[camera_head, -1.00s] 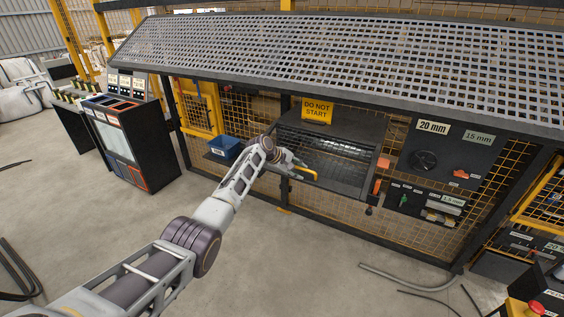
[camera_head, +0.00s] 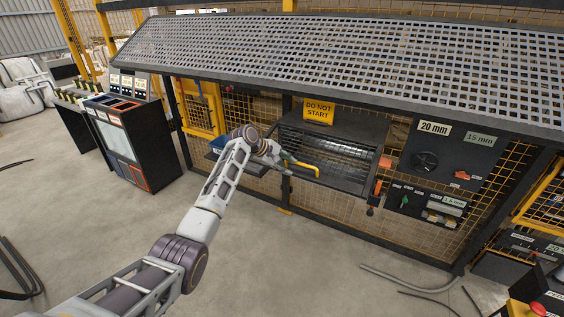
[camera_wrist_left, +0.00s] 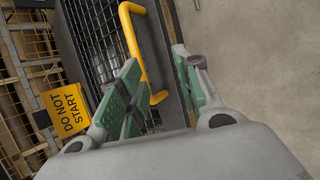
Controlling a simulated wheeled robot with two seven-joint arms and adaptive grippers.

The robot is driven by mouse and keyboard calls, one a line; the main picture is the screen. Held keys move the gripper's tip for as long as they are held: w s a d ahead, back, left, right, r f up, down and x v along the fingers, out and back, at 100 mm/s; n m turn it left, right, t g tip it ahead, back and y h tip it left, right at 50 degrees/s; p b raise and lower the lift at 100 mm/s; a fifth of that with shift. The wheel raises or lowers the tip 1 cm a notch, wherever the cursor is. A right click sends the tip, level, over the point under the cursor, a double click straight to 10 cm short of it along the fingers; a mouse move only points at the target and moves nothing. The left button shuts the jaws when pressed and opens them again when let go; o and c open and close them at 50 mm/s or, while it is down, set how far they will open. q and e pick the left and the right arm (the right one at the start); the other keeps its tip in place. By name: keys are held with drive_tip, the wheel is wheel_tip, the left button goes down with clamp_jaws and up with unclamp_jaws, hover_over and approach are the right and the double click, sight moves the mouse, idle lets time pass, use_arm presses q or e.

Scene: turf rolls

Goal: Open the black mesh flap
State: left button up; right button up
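The black mesh flap (camera_wrist_left: 95,35) covers the front of the machine's opening. In the head view, metal rollers show behind it, and how far it stands open is hard to tell. Its yellow bar handle (camera_head: 305,167) is on the front; the wrist view shows it too (camera_wrist_left: 133,40). My left gripper (camera_head: 284,161) is at the handle's left end. In the wrist view, the green-padded fingers (camera_wrist_left: 157,62) stand apart, with part of the handle between them. Whether a pad touches it is unclear. My right gripper is not in view.
A yellow "DO NOT START" sign (camera_head: 318,111) hangs above the opening. A control panel (camera_head: 450,150) is to its right. A perforated sloping roof (camera_head: 330,55) overhangs the front. A blue bin (camera_head: 217,144) is partly behind my arm. The floor in front is mostly clear.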

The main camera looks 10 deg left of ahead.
use_arm(q)
drive_tip(key=shift+v, duration=1.1)
drive_tip(key=shift+d+r, duration=0.1)
drive_tip(key=shift+r, duration=0.15)
